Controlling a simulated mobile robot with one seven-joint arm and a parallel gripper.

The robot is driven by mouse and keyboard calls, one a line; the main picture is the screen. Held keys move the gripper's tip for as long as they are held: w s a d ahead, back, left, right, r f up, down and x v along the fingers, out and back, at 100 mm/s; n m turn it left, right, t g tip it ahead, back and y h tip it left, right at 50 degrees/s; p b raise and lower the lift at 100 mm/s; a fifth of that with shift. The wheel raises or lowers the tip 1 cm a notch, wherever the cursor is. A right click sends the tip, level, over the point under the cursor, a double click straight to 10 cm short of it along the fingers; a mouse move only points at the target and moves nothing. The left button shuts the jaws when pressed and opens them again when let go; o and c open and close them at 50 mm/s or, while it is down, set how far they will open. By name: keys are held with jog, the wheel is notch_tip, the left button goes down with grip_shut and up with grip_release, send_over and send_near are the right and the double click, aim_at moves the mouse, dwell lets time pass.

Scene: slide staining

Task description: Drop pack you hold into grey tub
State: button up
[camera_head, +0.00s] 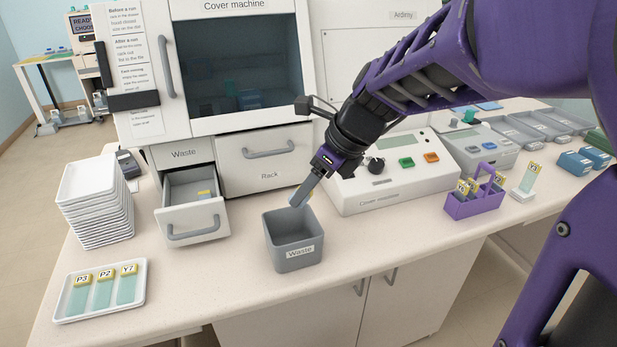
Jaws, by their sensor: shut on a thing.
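The grey tub (293,262), with a label reading "Waste", stands open on the counter in front of the machine. My gripper (314,175) reaches in from the upper right and points down to the left. It is shut on a small blue-grey pack (302,192), seen as a narrow tilted shape. The pack's lower end is over the tub's back part, near the rim in the picture. I cannot tell the exact height gap. The tub's floor is mostly hidden by its walls.
An open Waste drawer (193,222) is left of the tub. A stack of white trays (97,212) and a tray with three labelled slides (74,312) lie further left. A control box (400,185) and a purple slide rack (474,206) are to the right.

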notch_tip(320, 180, down, 6)
jog(key=b, duration=0.6)
jog(key=shift+s+a+r, duration=0.1)
jog(key=shift+r, duration=0.1)
jog(key=o, duration=1.4)
